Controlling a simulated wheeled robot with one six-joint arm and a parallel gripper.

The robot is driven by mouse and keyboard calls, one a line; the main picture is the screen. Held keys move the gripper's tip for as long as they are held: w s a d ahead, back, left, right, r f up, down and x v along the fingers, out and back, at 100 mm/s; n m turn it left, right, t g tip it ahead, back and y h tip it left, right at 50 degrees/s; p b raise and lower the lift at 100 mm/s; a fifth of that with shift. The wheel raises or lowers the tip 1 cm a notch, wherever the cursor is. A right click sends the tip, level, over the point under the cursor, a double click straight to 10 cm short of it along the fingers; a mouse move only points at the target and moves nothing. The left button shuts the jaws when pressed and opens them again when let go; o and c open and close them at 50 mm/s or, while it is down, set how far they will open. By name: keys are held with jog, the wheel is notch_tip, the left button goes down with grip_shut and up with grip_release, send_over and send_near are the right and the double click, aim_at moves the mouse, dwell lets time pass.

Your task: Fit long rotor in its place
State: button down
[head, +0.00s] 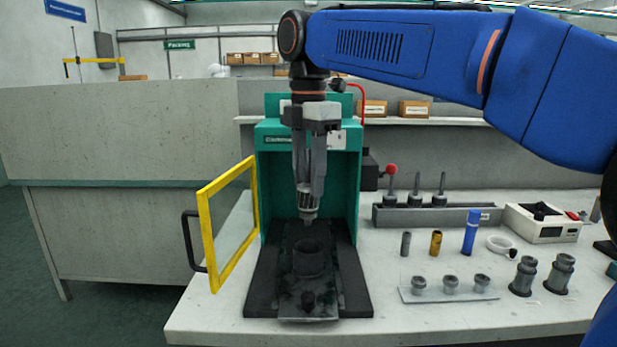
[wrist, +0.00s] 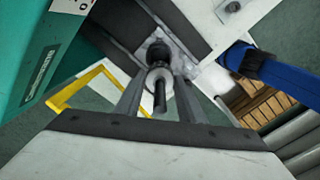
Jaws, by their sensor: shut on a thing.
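My gripper (head: 310,188) points down in front of the green press (head: 350,190), shut on a grey ribbed rotor (head: 307,204). The rotor hangs upright with its narrow end down, above a round dark socket (head: 309,258) on the black fixture plate (head: 262,290). A gap shows between rotor and socket. In the wrist view the gripper (wrist: 160,95) has the rotor between its fingers, with its dark shaft (wrist: 160,97) toward the camera. The socket is partly hidden behind the rotor there. I cannot tell how exactly the two line up.
A yellow-framed door (head: 208,240) stands open at the press's left.

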aim_at(309, 224)
jog(key=shift+w+f, duration=0.15)
jog(key=shift+w, duration=0.1)
jog(key=shift+f, duration=2)
jog(key=shift+f, duration=2.8)
dwell(2.3)
jog(key=c, duration=0.8)
grip_release()
jog(key=shift+c, duration=0.2)
